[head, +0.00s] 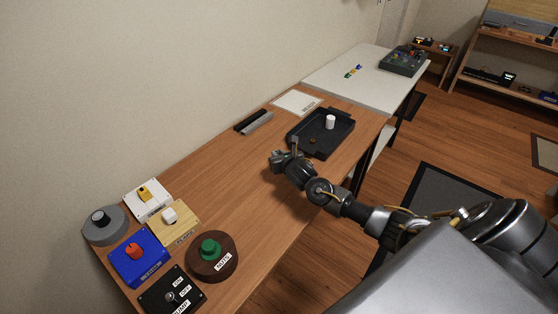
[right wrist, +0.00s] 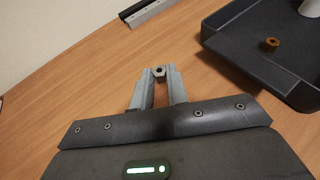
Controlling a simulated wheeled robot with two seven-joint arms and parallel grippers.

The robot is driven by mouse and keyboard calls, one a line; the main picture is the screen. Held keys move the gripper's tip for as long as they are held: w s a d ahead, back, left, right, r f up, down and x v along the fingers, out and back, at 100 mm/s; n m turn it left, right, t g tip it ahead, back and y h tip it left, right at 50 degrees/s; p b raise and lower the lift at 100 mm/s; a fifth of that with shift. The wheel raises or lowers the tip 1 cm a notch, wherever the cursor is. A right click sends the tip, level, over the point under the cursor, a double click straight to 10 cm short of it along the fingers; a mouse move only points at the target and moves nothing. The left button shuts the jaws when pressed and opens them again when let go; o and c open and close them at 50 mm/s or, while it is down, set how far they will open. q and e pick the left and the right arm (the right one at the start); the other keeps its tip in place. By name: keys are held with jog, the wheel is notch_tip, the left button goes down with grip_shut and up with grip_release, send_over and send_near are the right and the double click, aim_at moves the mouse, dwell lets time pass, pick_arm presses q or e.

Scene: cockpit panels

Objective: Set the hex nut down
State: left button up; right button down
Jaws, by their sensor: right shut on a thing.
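My right gripper (head: 284,157) is over the wooden table, to the left of the black tray (head: 293,138). In the right wrist view its fingertips (right wrist: 159,75) are shut on a small dark grey hex nut (right wrist: 159,71) with a round hole. The nut is outside the tray. Its height over the wood is hard to tell. A brass-coloured nut (right wrist: 270,44) lies in the tray, with a white cylinder (head: 330,121) standing behind it. My left gripper is not in view.
Several control panels, including a blue one with a red knob (head: 134,251) and a green button (head: 210,248), fill the near end. The wood between is clear.

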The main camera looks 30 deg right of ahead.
jog(key=shift+w+f, duration=0.1)
jog(key=shift+f, duration=0.05)
jog(key=shift+f+p, duration=0.5)
jog(key=shift+f, duration=1.05)
jog(key=shift+f, duration=0.1)
jog(key=shift+f, duration=0.15)
jog(key=c, duration=1.4)
grip_release()
jog(key=shift+r, duration=0.3)
jog(key=v, duration=1.2)
jog(key=shift+d+b, duration=0.1)
jog(key=shift+b, duration=0.3)
